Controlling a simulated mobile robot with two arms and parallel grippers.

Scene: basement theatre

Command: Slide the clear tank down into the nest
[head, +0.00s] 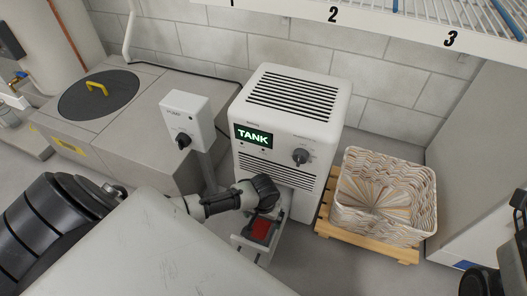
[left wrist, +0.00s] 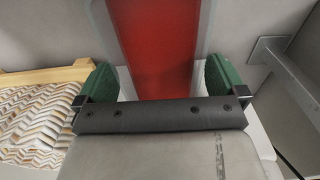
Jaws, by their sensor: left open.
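The white unit (head: 285,130) stands on the floor with a lit green TANK display. A pale, see-through tank (head: 248,246) with a red part (head: 261,229) shows low at its front. My left gripper (head: 264,208) is just above the tank and partly hides it. In the left wrist view, my left gripper's green fingertips (left wrist: 156,84) stand open on either side of the red part (left wrist: 155,50) and its pale, see-through border. I cannot tell whether the fingertips touch it. The nest is hidden behind my gripper and the tank. My right gripper is not clearly seen.
A woven basket (head: 420,205) on a wooden pallet (head: 365,245) stands right of the unit. A grey post box with a knob (head: 190,122) stands on the left, near a covered pit lid (head: 99,94). A wire shelf (head: 400,25) hangs above.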

